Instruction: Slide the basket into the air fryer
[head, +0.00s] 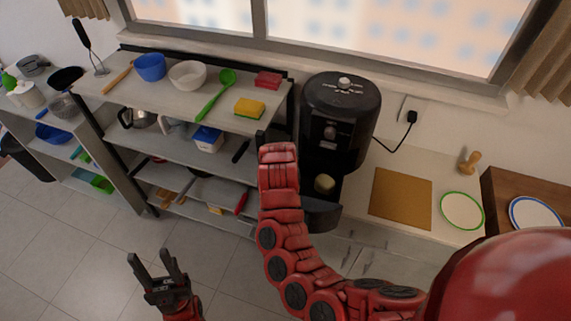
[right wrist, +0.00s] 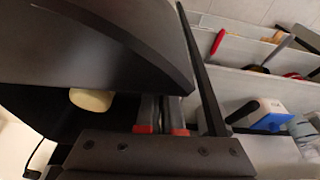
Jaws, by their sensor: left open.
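The black air fryer (head: 338,110) stands upright on the counter beside the shelf. Its basket (head: 322,215) sticks out at the front, low down, with a pale rounded piece of food (head: 324,184) inside. The food also shows in the right wrist view (right wrist: 92,100), under a large dark curved panel. My right arm reaches up just left of the basket. My right gripper is mostly hidden by its arm in the head view; in the right wrist view its dark body is close to the panel, and its grip is unclear. My left gripper (head: 150,257) is open and empty above the floor.
The shelf rack (head: 170,100) at left holds bowls, a green spoon (head: 216,95) and a yellow sponge (head: 249,108). A brown board (head: 401,193) and a green-rimmed plate (head: 461,211) lie right of the fryer. Floor around my left gripper is clear.

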